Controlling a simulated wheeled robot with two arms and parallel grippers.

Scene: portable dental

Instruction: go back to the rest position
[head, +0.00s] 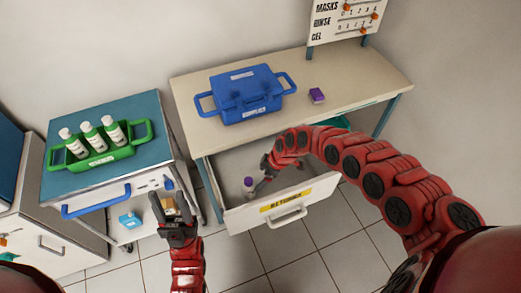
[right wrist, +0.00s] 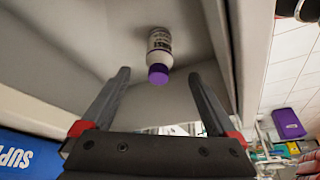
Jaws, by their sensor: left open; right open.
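My right gripper (head: 263,177) is open and reaches down into the pulled-out drawer (head: 237,219) of the beige table. A small white bottle with a purple cap (head: 249,184) is in the drawer beside its fingers. In the right wrist view the bottle (right wrist: 160,50) shows beyond and between the open fingers, which are apart from it. My left gripper (head: 171,206) is open, low in front of the teal-topped cart. A small tan and orange thing shows at its fingers; I cannot tell whether it lies behind them.
A green carrier (head: 103,153) with white bottles stands on the teal-topped cart (head: 133,116). A sign board (head: 343,20) stands at the back. The tiled floor in front is clear.

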